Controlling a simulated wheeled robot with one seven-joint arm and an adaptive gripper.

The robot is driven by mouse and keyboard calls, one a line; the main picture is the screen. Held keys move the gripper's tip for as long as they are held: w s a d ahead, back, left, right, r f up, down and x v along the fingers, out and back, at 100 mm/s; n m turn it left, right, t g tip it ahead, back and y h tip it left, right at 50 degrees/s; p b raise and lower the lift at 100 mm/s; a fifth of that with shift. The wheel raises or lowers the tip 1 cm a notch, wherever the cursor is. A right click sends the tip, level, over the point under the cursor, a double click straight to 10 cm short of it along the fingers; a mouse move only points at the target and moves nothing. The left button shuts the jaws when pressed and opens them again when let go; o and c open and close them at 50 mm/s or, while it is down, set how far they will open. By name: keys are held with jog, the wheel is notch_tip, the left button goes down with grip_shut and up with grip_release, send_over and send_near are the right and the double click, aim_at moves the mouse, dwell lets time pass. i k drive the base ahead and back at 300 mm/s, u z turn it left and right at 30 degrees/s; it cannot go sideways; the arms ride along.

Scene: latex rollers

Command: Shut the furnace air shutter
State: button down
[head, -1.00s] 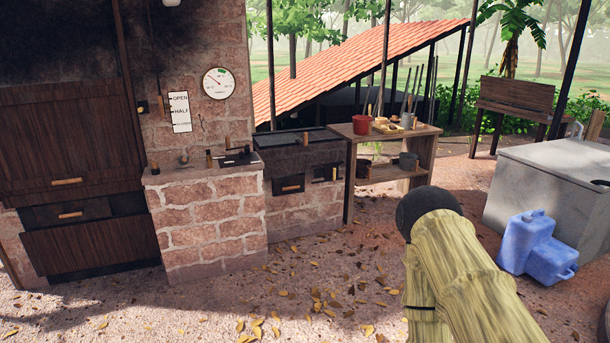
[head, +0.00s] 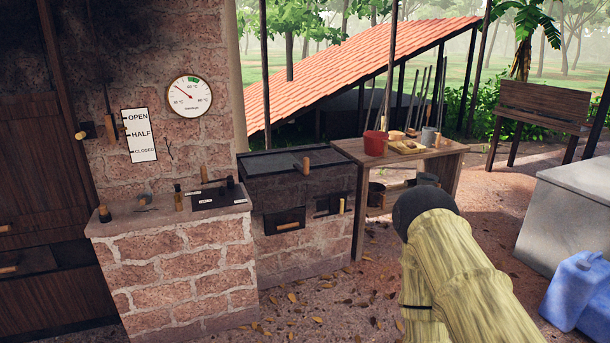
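The brick furnace (head: 300,255) stands left of centre, with a dark metal top. Its front has a dark door (head: 285,222) with a horizontal wooden handle. To the right of it is a smaller dark plate (head: 330,205) with an upright wooden handle at its right end. This plate may be the air shutter; I cannot tell for sure, nor whether it is open. My gripper does not show.
A brick counter (head: 180,270) with small tools juts out left of the furnace. On the wall hang an OPEN/HALF/CLOSED sign (head: 139,135) and a round gauge (head: 190,96). A wooden table (head: 440,160) stands right. A blue jug (head: 580,300) is lower right. Leafy ground lies ahead.

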aim_at(337, 203)
jog(key=i, duration=0.4)
jog(key=z, duration=1.45)
jog(key=i, duration=3.2)
jog(key=u, duration=2.6)
